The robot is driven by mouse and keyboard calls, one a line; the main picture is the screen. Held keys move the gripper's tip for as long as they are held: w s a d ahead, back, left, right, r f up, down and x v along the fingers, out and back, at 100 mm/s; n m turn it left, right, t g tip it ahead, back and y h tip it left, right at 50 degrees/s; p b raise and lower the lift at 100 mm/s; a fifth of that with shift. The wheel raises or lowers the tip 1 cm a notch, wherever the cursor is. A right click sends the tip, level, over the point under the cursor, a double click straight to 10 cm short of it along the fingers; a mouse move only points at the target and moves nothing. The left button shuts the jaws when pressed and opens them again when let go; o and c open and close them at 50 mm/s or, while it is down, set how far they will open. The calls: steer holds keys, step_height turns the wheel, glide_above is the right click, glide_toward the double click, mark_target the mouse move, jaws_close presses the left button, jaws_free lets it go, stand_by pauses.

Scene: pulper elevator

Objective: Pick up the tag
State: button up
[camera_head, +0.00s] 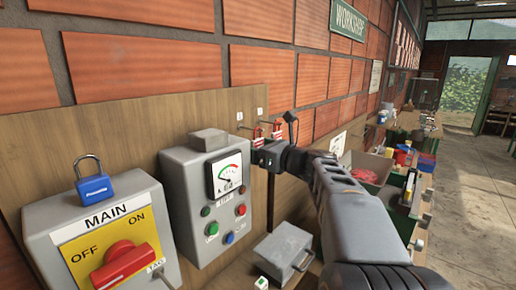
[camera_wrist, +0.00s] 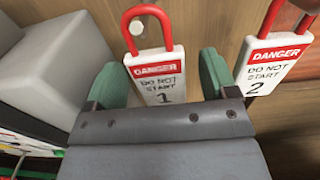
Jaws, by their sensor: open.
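Two white tags with red tops and red loops hang on the wooden board. In the wrist view, tag 1 (camera_wrist: 158,82) reads "DANGER DO NOT START 1", and tag 2 (camera_wrist: 272,62) hangs to its right. In the head view, tag 1 (camera_head: 257,138) and tag 2 (camera_head: 277,132) show small above my gripper (camera_head: 264,156). My gripper, also in the wrist view (camera_wrist: 157,72), is open. Its green fingers stand on either side of tag 1, with gaps visible. The gripper body hides the tag's lower end.
A grey meter box (camera_head: 205,195) stands close left of my gripper. Further left are the MAIN switch box (camera_head: 110,235) and a blue padlock (camera_head: 93,187). A grey lidded box (camera_head: 284,250) lies below. Cluttered shelves (camera_head: 400,165) stand right; the floor (camera_head: 470,200) beyond is clear.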

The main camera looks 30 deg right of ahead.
steer(key=c, duration=1)
steer(key=shift+r, duration=0.1)
